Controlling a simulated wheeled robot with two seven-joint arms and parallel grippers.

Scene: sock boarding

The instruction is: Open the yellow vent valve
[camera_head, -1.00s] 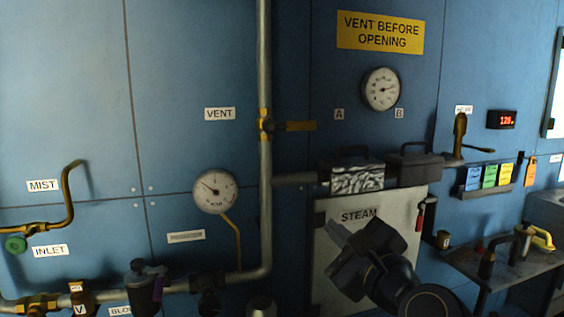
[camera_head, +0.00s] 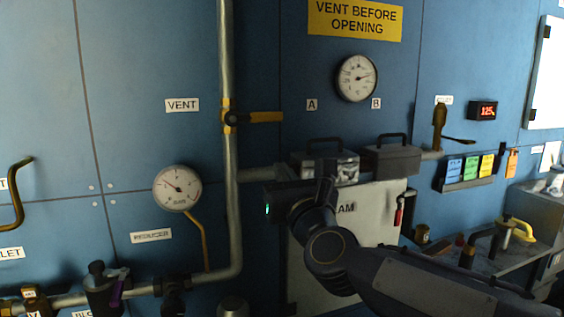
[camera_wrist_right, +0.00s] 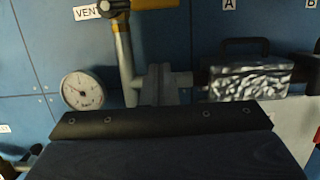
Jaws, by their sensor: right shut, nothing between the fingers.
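The yellow vent valve (camera_head: 265,117) sits on the vertical grey pipe (camera_head: 228,60), beside the VENT label (camera_head: 182,105). Its yellow lever points right, across the pipe. In the right wrist view the valve (camera_wrist_right: 152,4) shows at the top edge, partly cut off. My right gripper (camera_head: 285,198) is below and slightly right of the lever, in front of the wall, apart from it. In the wrist view its closed fingers (camera_wrist_right: 158,84) show below the valve, with nothing between them. The fingertips are hard to make out in the head view. My left gripper is out of view.
A dial gauge (camera_head: 177,188) is left of the pipe. The wall around the lever is clear. A bench with tools (camera_head: 485,255) is at right.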

